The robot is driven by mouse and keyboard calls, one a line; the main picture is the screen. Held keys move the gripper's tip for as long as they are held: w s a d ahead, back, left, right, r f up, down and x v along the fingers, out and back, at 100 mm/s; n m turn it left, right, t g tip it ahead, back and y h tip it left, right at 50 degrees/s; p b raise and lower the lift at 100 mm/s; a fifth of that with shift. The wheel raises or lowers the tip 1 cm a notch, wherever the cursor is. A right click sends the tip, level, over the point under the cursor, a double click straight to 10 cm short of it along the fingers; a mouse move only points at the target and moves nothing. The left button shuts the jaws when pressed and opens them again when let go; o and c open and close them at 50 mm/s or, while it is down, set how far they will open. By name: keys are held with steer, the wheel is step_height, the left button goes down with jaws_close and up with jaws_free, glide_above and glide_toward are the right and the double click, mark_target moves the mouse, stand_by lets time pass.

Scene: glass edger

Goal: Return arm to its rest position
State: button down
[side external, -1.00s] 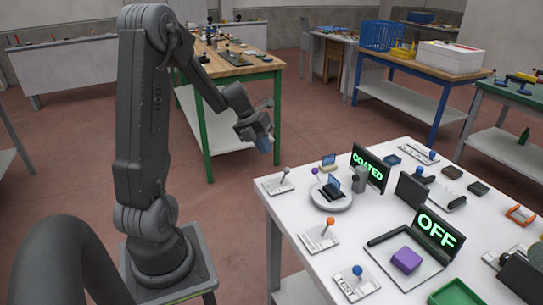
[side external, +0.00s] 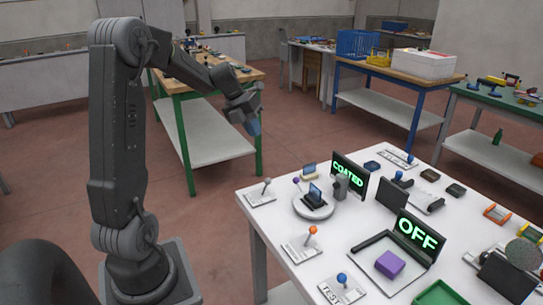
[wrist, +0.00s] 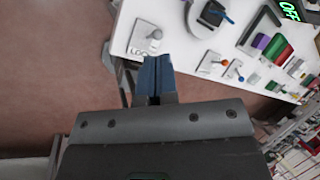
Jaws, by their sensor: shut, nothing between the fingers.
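My gripper (side external: 254,127) hangs in the air off the far left corner of the white table (side external: 262,222), pointing down, well above the floor. In the wrist view my gripper's blue fingers (wrist: 154,75) are together with nothing between them. They appear over the table's edge, beside a lever plate (wrist: 146,38). Nothing touches the gripper.
The white table holds a round stand (side external: 314,206), a screen reading COATED (side external: 349,175), a screen reading OFF (side external: 417,236), a purple block (side external: 390,264) and several lever plates. A green-legged bench (side external: 185,118) stands behind my arm. The floor between is clear.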

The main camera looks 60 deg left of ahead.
steer(key=s+d+r+m+y, duration=0.1)
steer(key=s+d+r+m, duration=0.15)
steer(key=d+m, duration=0.7)
steer(key=s+d+r+m, duration=0.2)
steer(key=d+r+m, duration=0.1)
steer(key=d+m, duration=0.6)
steer(key=s+d+m, duration=0.5)
steer(key=s+m, duration=0.1)
steer(key=m, duration=0.6)
steer(key=s+d+m+t+y, duration=0.1)
steer(key=s+d+m, duration=0.3)
steer(key=m, duration=0.9)
steer(key=shift+s+d+f, duration=0.2)
steer(key=shift+s+d, duration=0.15)
steer(key=shift+s, duration=0.65)
